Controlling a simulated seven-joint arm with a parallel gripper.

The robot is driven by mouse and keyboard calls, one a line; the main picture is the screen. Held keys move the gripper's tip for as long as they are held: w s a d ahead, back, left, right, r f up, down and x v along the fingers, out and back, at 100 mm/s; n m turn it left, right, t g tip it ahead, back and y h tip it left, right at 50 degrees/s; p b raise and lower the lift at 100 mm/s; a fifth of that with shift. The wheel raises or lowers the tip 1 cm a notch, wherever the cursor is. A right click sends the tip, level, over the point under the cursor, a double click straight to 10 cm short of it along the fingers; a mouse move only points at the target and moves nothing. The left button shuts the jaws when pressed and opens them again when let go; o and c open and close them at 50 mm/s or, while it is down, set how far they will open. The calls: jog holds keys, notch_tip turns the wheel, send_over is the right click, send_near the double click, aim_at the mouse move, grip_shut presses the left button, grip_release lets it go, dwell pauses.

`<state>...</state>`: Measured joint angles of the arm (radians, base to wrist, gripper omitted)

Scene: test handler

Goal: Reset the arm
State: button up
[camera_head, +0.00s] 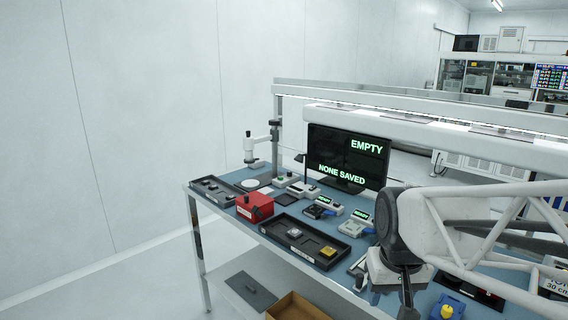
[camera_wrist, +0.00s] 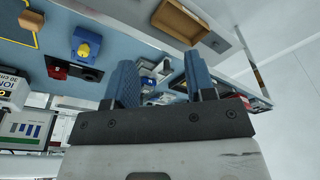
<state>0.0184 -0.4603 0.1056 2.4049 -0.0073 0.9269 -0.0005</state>
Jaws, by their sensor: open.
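My gripper (camera_head: 407,292) hangs at the front right of the workbench (camera_head: 225,200) in the head view, with my white arm reaching in from the right. In the wrist view my gripper (camera_wrist: 162,72) shows two blue ribbed fingers set apart with nothing held between them. Parts of the bench show in the gap beyond them. The gripper's exact height above the bench top is hard to tell.
A monitor (camera_head: 347,158) reads "EMPTY" and "NONE SAVED". A black tray (camera_head: 283,222) holds small parts beside a red box (camera_head: 254,207). Floor at left is clear.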

jog(key=s, duration=0.9)
jog(key=shift+a+t, duration=0.2)
jog(key=shift+t, duration=0.2)
jog(key=shift+w+f, duration=0.1)
dwell(1.8)
